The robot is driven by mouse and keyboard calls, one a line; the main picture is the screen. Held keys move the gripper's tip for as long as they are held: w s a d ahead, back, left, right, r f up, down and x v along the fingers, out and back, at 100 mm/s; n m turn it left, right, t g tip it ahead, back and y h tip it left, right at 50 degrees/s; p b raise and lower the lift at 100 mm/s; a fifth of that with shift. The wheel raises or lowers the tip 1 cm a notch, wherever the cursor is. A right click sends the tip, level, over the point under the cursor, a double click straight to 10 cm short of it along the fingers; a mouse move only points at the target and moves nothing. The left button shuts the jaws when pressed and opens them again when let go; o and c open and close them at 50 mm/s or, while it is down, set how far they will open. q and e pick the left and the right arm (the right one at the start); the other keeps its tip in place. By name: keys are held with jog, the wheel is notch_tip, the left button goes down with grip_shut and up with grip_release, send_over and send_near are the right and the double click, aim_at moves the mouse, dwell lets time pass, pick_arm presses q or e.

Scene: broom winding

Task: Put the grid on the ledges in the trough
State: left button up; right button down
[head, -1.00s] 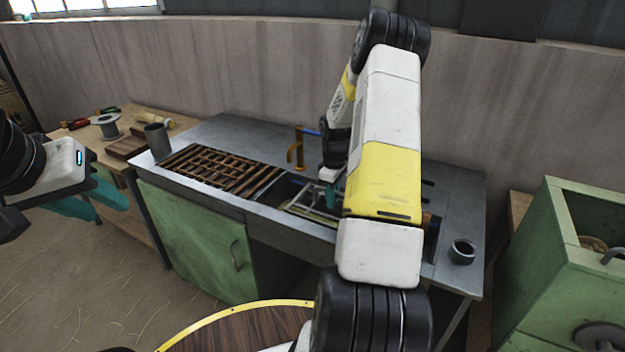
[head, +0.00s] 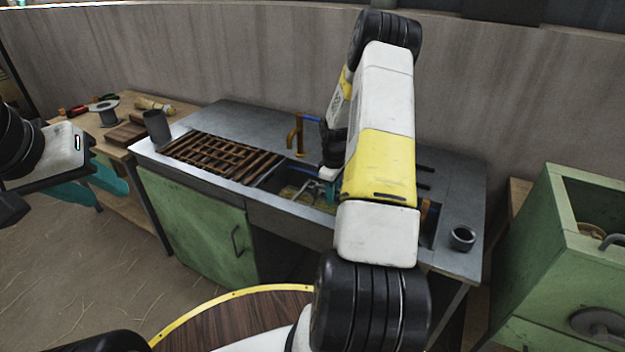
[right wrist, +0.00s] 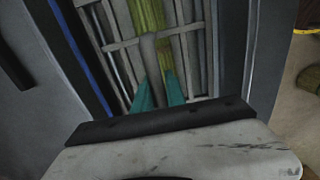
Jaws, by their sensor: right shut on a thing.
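The trough (head: 272,184) is a dark rectangular opening in the metal bench. The grid is a frame of grey metal bars; in the right wrist view the grid (right wrist: 192,30) lies between the trough's long walls. My right gripper (head: 328,188) is down at the trough, largely behind my right arm. In the right wrist view its teal fingers (right wrist: 160,88) are shut on a bar of the grid. Whether the grid rests on the ledges cannot be told. My left gripper (head: 98,186) is open and empty, left of the bench.
A brown slatted rack (head: 220,158) lies left of the trough. Yellow-green stalks (right wrist: 148,14) show at the grid. A grey cup (head: 156,127) and a short ring (head: 462,238) stand on the bench. A green cabinet (head: 560,270) is at right.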

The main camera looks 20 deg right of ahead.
jog(key=shift+r, duration=0.1)
jog(key=c, duration=1.3)
grip_release()
notch_tip(320, 180, up, 15)
jog(key=shift+f, duration=0.1)
